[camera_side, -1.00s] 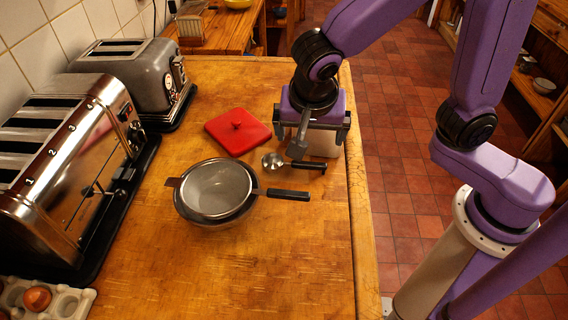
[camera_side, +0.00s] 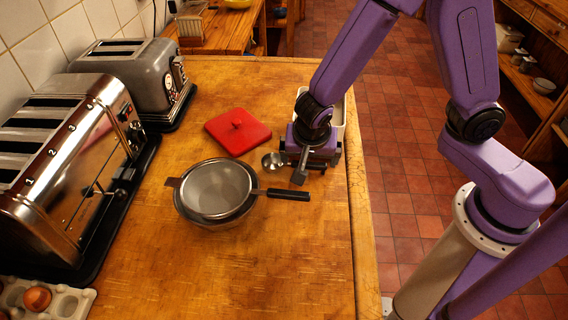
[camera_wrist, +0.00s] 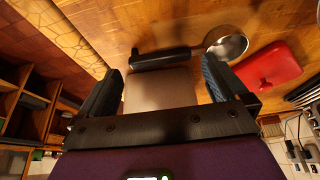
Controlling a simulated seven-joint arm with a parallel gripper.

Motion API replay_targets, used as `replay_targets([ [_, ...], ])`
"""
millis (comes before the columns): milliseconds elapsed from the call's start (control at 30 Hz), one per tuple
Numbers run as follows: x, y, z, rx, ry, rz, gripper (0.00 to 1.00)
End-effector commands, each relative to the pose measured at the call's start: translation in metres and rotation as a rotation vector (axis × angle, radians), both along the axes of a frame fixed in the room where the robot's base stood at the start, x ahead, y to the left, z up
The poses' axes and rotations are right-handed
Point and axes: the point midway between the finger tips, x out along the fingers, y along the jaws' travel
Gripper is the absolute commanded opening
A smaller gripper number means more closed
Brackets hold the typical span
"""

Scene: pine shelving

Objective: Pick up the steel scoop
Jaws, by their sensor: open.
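The steel scoop (camera_side: 271,161) lies on the wooden worktop, its round bowl to the left of my gripper (camera_side: 309,160). In the side view my gripper hides most of its black handle. In the wrist view the bowl (camera_wrist: 228,43) and the black handle both show, and the handle runs across, just beyond my open fingertips (camera_wrist: 162,70). My gripper is low over the worktop and its jaws are empty. I cannot tell whether a finger touches the handle.
A pale container (camera_side: 338,112) stands close behind my gripper by the worktop edge. A red lid (camera_side: 238,131) lies behind the scoop. A sieve on a bowl (camera_side: 217,190) stands to the front left, its black handle near my gripper. Two toasters line the left wall. The front worktop is clear.

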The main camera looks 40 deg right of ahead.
Motion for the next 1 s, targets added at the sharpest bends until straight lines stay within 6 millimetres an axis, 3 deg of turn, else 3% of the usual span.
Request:
replay_targets([
  [233, 0.009, -0.012, -0.027, -0.002, 0.001, -0.001, 1.0],
  [567, 0.011, -0.013, -0.032, 0.001, -0.001, 0.0, 1.0],
  [600, 0.011, -0.013, -0.032, 0.001, -0.001, 0.0, 0.97],
  [700, 0.011, -0.013, -0.032, 0.001, -0.001, 0.0, 0.65],
  [1000, 0.011, -0.013, -0.032, 0.001, -0.001, 0.0, 0.65],
])
